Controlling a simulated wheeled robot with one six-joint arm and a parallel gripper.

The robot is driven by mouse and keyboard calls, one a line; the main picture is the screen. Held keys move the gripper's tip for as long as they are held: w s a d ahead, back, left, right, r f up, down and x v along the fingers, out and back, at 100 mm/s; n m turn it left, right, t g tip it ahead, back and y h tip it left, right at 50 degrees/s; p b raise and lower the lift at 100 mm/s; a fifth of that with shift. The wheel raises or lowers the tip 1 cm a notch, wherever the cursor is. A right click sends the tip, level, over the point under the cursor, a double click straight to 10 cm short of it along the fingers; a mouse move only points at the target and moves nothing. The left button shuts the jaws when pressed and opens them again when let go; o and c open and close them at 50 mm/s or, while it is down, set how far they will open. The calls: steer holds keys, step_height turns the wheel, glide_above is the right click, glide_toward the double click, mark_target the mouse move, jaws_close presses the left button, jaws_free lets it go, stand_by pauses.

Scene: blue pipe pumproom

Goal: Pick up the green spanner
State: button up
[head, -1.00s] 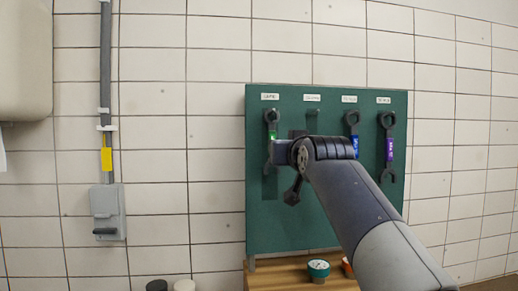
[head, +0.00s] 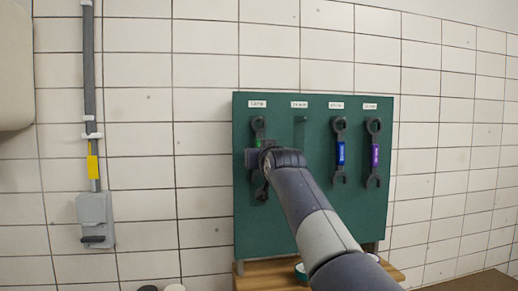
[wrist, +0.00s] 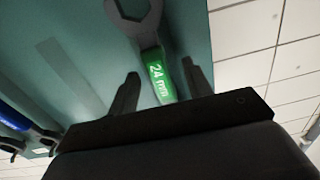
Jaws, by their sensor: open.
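The green spanner (head: 258,126) hangs upright at the left end of a dark green board, its ring end up. My gripper (head: 257,158) is in front of its middle and hides part of the handle and green band. In the wrist view, the green spanner (wrist: 158,78) shows its ring end at the top and a green band marked "24 mm". My open gripper (wrist: 160,68) has one finger on each side of the band, with gaps showing. Whether the fingers reach around its full depth is unclear.
The tool board (head: 305,215) also holds a blue-banded spanner (head: 340,150) and a purple-banded spanner (head: 374,152) to the right. An empty peg place lies between green and blue. A wooden ledge (head: 262,275) is below. A grey switch box (head: 95,220) is on the tiled wall.

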steer(key=shift+w, duration=0.25)
steer(key=shift+c, duration=0.2)
jaws_close()
